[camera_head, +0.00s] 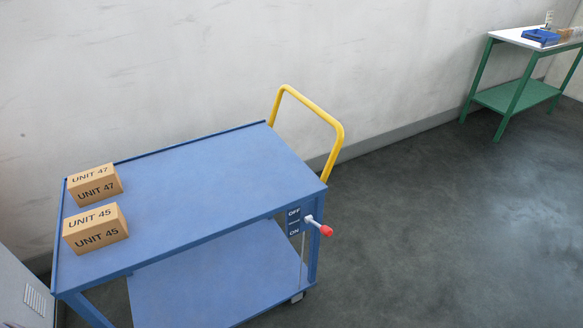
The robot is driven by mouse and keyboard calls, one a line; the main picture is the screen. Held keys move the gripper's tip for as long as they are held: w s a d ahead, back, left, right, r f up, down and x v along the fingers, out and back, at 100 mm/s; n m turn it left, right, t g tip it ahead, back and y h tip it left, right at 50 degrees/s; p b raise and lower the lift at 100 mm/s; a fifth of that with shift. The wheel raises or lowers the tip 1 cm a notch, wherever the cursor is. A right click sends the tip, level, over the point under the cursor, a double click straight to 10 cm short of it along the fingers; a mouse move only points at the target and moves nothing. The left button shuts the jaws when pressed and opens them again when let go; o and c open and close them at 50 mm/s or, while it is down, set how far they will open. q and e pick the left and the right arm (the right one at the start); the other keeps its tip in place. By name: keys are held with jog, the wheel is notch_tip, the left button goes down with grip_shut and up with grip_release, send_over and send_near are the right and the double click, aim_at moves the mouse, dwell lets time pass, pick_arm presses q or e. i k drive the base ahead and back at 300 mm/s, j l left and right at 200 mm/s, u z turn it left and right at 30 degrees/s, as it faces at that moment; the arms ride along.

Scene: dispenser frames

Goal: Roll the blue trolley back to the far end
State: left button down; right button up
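The blue trolley (200,180) stands at the left, its long side close to the wall. Its yellow push handle (340,150) rises from the right end. A lever with a red knob (326,231) sticks out beside an OFF/ON plate (294,222) on the near right corner post. Two brown boxes, UNIT 47 (96,185) and UNIT 45 (97,229), sit on the left end of the top deck. The lower shelf looks bare where it shows. Neither of my grippers is in view.
A green table (516,97) with a white top stands at the far right, holding a blue tray (540,37) and small items. A grey cabinet (22,295) is at the lower left, near the trolley. The dark floor (440,230) between trolley and table is clear.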

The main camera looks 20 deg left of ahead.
aim_at(205, 247)
jog(key=i+l+u, duration=0.1)
jog(key=u, duration=0.35)
jog(key=i+l+u, duration=0.1)
jog(key=u, duration=0.35)
jog(key=l+u, duration=0.2)
jog(key=u, duration=0.25)
jog(key=i+l+u, duration=0.15)
jog(key=l+u, duration=0.25)
jog(key=l, duration=0.85)
jog(key=l+u, duration=0.4)
jog(key=l, duration=1.5)
jog(key=k, duration=0.05)
